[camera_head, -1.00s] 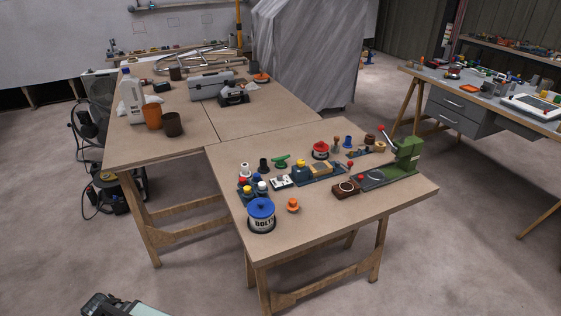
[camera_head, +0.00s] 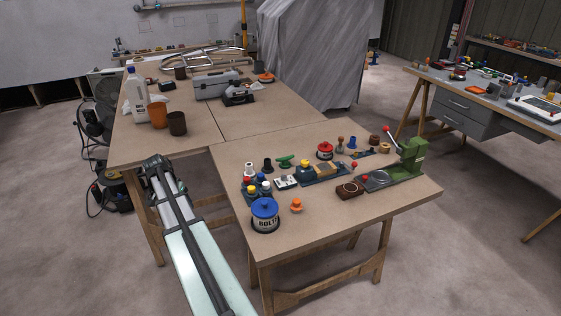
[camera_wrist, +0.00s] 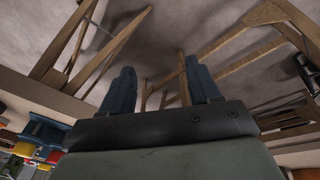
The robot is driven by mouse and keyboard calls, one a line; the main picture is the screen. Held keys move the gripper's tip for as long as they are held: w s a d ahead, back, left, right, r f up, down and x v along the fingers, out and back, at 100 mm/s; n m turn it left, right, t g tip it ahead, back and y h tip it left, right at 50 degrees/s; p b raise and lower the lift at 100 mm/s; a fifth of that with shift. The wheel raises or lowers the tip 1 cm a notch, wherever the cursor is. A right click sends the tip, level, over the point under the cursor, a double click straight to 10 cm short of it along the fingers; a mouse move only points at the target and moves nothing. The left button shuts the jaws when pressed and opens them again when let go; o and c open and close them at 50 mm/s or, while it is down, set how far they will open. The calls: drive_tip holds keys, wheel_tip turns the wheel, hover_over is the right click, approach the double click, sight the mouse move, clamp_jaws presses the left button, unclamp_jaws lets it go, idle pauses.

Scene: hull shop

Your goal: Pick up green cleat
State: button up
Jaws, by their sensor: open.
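The green cleat (camera_head: 285,161) stands on the front wooden table (camera_head: 330,215), toward its back edge, between a dark spool-like piece (camera_head: 267,165) and a blue tray with a yellow-topped item (camera_head: 305,168). My gripper (camera_wrist: 160,72) shows in the wrist view with its two dark fingers spread apart and nothing between them. Wooden legs and floor lie beyond the fingers. The cleat cannot be made out in the wrist view. In the head view my arm rises at the lower left, left of the front table, well apart from the cleat.
A blue-lidded bolts tin (camera_head: 265,216) and an orange knob (camera_head: 296,205) stand near the front table's left front. Several small bottles crowd its left side. A green press (camera_head: 408,160) stands at the right. The table's front strip is clear.

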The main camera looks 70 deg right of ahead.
sight(283, 158)
drive_tip(key=s+d+r+m, duration=0.2)
drive_tip(key=s+d+r, duration=0.1)
drive_tip(key=d, duration=0.3)
drive_tip(key=s+d+r+m, duration=0.3)
drive_tip(key=d, duration=0.4)
drive_tip(key=s+d+r+m+g, duration=0.1)
drive_tip(key=s+d+r+m, duration=0.1)
drive_tip(key=d, duration=0.5)
drive_tip(key=shift+s+d+r, duration=0.1)
drive_tip(key=shift+s+r, duration=0.5)
drive_tip(key=shift+s, duration=0.35)
drive_tip(key=s+d+r+m+g, duration=0.1)
drive_tip(key=s+d+r+m, duration=0.6)
drive_tip(key=s+d, duration=0.5)
drive_tip(key=shift+n, duration=0.4)
drive_tip(key=x, duration=0.3)
drive_tip(key=s+x, duration=0.1)
drive_tip(key=x, duration=0.3)
drive_tip(key=shift+s+d, duration=0.25)
drive_tip(key=shift+x, duration=2.75)
drive_tip(key=shift+d, duration=0.15)
drive_tip(key=shift+c, duration=0.3)
clamp_jaws()
